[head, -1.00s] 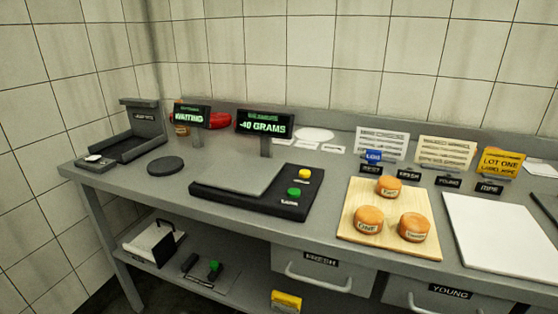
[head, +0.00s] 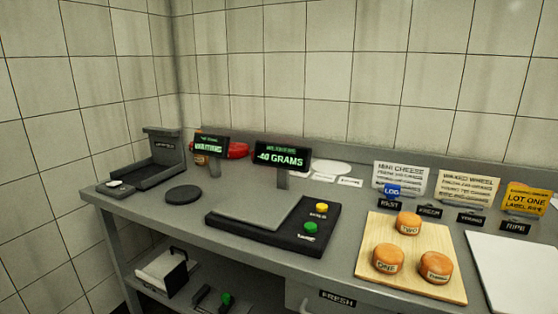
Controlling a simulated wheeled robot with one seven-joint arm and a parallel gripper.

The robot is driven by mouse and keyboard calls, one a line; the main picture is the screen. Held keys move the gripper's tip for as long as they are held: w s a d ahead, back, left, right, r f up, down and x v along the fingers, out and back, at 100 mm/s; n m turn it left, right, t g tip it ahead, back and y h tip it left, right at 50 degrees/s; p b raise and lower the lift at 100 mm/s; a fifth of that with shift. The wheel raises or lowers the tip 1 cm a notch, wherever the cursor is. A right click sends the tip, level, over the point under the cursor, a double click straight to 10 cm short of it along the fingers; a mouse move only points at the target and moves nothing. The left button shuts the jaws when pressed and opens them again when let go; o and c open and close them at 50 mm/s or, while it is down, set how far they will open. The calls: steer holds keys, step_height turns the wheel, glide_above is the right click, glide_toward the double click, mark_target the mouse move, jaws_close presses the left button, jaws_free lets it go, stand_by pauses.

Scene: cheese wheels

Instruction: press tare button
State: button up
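The scale (head: 232,229) is a black base with a grey weighing plate (head: 255,210), in the middle of the counter in the head view. Its plate is empty. Two round buttons sit on the base's right side: a yellow one (head: 321,207) and a green one (head: 310,228). Small labels lie beside them, too small to read surely. The scale display (head: 281,156) stands behind the plate and reads -40 GRAMS. My gripper is not in view.
A wooden board (head: 375,258) with three cheese wheels (head: 409,223) lies right of the scale. Left are a dark round disc (head: 183,194), a black stand (head: 160,165) and a WAITING display (head: 209,147). A white board (head: 510,255) lies far right. Drawers and a shelf are below.

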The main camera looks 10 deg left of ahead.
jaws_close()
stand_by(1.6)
